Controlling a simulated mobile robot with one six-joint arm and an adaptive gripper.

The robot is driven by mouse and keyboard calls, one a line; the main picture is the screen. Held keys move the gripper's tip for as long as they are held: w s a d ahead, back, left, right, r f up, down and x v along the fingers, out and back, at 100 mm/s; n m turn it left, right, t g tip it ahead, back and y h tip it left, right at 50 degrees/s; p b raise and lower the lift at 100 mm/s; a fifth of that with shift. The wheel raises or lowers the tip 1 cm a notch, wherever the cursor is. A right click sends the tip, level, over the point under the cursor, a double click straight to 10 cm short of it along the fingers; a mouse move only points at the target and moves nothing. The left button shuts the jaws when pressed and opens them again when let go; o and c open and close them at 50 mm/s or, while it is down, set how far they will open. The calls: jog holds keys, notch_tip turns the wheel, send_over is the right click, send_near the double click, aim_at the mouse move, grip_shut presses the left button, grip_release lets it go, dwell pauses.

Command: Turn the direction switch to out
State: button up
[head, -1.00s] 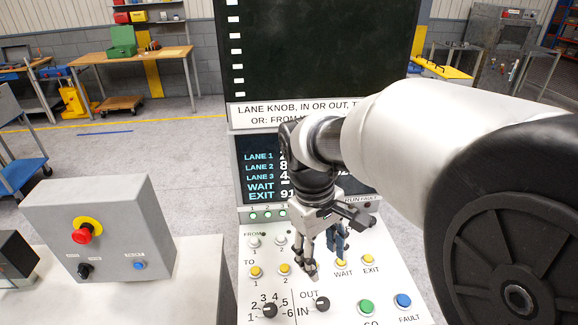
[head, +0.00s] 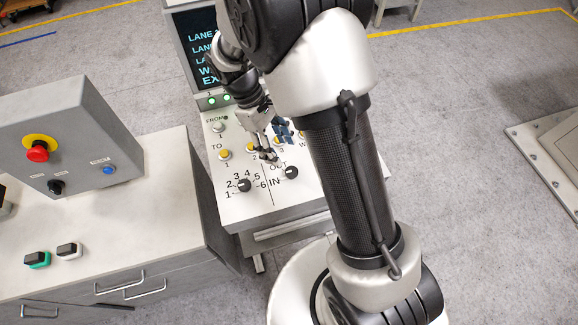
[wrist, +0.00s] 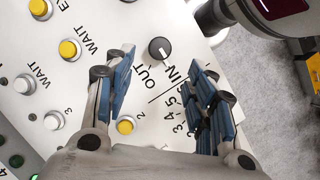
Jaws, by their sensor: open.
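The direction switch (head: 291,172) is a small black round knob on the sloping white panel, beside the words OUT and IN. In the wrist view the switch (wrist: 160,49) sits beyond the fingertips, with a light mark on its face toward the lettering. I cannot tell surely which word the mark points at. My gripper (head: 276,148) is open above the panel, up and left of the switch in the head view. In the wrist view the two blue-padded fingers of my gripper (wrist: 160,80) stand apart with nothing between them, and the switch is uncovered.
The numbered lane knob (head: 244,185) is left of the switch. Yellow buttons (wrist: 69,49) and white buttons (wrist: 54,120) lie close by on the panel. A grey box with a red stop button (head: 37,151) stands on the left cabinet. My arm covers the panel's right side.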

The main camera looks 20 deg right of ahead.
aim_at(291, 171)
jog(key=b+x, duration=0.1)
jog(key=x, duration=0.7)
jog(key=shift+s+d+f, duration=0.1)
jog(key=shift+f, duration=0.25)
jog(key=shift+c, duration=0.5)
jog(key=c, duration=1)
